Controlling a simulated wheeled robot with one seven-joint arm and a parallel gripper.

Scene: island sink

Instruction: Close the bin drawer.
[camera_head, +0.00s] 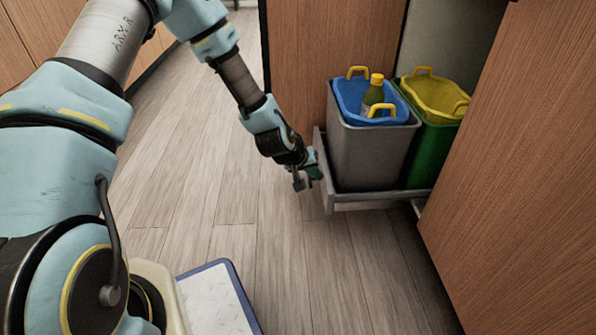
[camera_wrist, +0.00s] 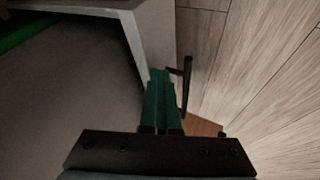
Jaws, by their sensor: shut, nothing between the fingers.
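The bin drawer (camera_head: 385,199) is pulled out of the cabinet. It carries a grey bin (camera_head: 368,150) with a blue inner bucket (camera_head: 349,99) and a green bin (camera_head: 428,155) with a yellow one. My gripper (camera_head: 316,172) is low, at the drawer's left end panel. In the wrist view my gripper (camera_wrist: 160,75) shows shut green fingers with nothing between them. The fingers overlap the pale end panel (camera_wrist: 154,35) there; I cannot tell whether they touch it. A dark bar-like handle (camera_wrist: 186,85) stands just right of the fingers.
A wooden cabinet panel (camera_head: 330,50) stands behind the drawer and another (camera_head: 525,170) at the right. The wooden floor (camera_head: 210,170) left of the drawer is clear.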

